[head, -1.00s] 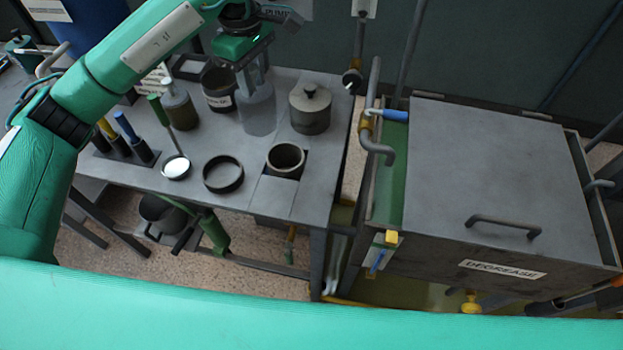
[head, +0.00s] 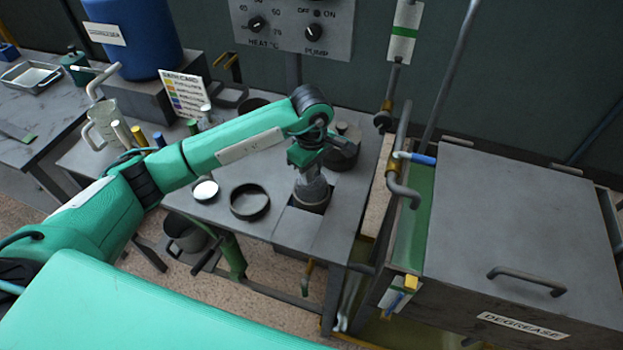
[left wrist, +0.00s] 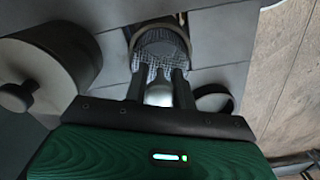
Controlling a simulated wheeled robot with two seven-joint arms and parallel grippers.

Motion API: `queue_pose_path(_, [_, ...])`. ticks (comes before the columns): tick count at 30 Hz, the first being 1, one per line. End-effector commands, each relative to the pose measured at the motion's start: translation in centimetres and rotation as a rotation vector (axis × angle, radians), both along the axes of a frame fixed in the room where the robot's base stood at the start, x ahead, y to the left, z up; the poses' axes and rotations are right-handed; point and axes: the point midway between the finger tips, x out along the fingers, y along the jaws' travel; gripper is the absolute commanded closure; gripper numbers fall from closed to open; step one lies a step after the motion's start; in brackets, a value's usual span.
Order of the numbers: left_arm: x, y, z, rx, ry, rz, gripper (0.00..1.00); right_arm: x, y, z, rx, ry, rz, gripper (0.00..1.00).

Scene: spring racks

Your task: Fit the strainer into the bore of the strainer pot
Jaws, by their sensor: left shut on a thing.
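My left gripper (head: 309,168) is above the strainer pot, shut on the top of the grey mesh strainer (head: 311,188). The strainer pot (head: 314,207) sits at the front of the bench, mostly hidden under the strainer and gripper. In the left wrist view my two fingers (left wrist: 162,88) grip the strainer, and its mesh (left wrist: 150,72) lies across the round mouth of the pot (left wrist: 163,24). The strainer's lower end overlaps the bore; how deep it sits, I cannot tell. My right gripper is not in view.
A lidded grey pot (head: 344,152) stands close behind and right of the gripper. A black ring (head: 249,215) and a small white-faced dish (head: 205,190) lie to the left. The degrease tank (head: 520,230) stands at the right, with pipes beside it.

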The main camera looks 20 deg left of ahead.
Motion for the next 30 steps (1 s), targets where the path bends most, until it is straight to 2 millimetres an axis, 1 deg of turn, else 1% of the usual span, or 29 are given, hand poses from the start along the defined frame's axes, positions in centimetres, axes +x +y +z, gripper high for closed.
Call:
queue_pose_path(4, [0.0,0.0,-1.0,0.001,0.002,0.001,1.0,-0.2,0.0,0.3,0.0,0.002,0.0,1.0])
queue_pose_path(9, [-0.1,0.0,-3.4,0.0,0.003,0.002,1.0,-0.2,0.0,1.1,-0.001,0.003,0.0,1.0])
queue_pose_path(12, [0.0,0.0,-4.4,0.001,0.0,0.001,1.0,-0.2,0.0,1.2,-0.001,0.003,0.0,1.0])
queue_pose_path(19, [0.0,0.0,-4.5,0.0,-0.001,0.0,1.0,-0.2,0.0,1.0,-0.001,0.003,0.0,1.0])
queue_pose_path(23, [0.0,0.0,-4.9,0.001,-0.002,0.0,1.0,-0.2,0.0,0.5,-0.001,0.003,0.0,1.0])
queue_pose_path(24, [0.0,0.1,-4.8,0.001,0.0,0.0,0.68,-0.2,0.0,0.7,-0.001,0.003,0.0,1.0])
queue_pose_path(26, [0.0,0.0,-4.8,0.001,0.0,0.0,0.56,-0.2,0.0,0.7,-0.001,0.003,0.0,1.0])
queue_pose_path(27, [0.0,0.0,-4.8,0.001,0.0,0.0,0.52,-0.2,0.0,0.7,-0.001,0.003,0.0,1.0])
queue_pose_path(30, [0.0,0.0,-4.8,0.001,0.0,0.0,0.52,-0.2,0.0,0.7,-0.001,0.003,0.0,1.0])
